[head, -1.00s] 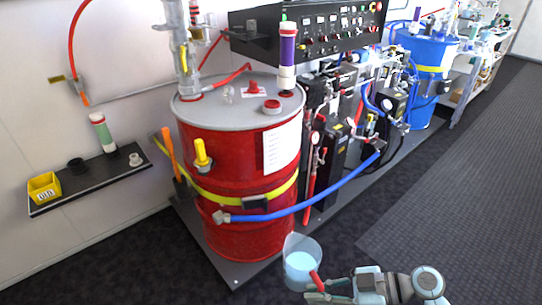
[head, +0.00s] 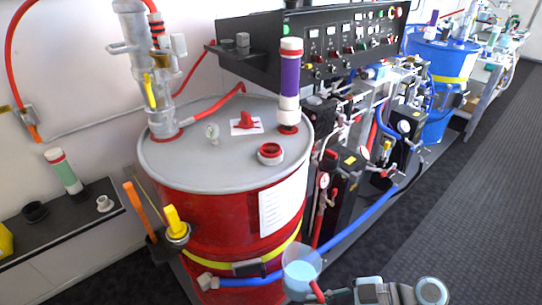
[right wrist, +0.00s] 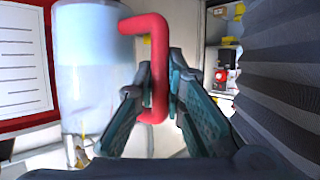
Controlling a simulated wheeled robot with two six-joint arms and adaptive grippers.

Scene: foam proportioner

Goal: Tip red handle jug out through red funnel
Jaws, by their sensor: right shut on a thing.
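The clear jug (head: 300,262) holds pale blue liquid and has a red handle; it looks about upright, in front of the red drum's lower right side. My right gripper (head: 322,294) is shut on the red handle. In the right wrist view the red handle (right wrist: 159,50) sits between the fingertips (right wrist: 158,92), with the clear jug body (right wrist: 92,75) to its left. A short red ring-shaped piece with a dark opening, which looks like the red funnel (head: 270,152), is on the drum's grey lid, above and left of the jug. My left gripper is not in view.
A blue hose (head: 350,225) runs past the jug. A black control panel (head: 310,45) overhangs behind. Floor at right is clear.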

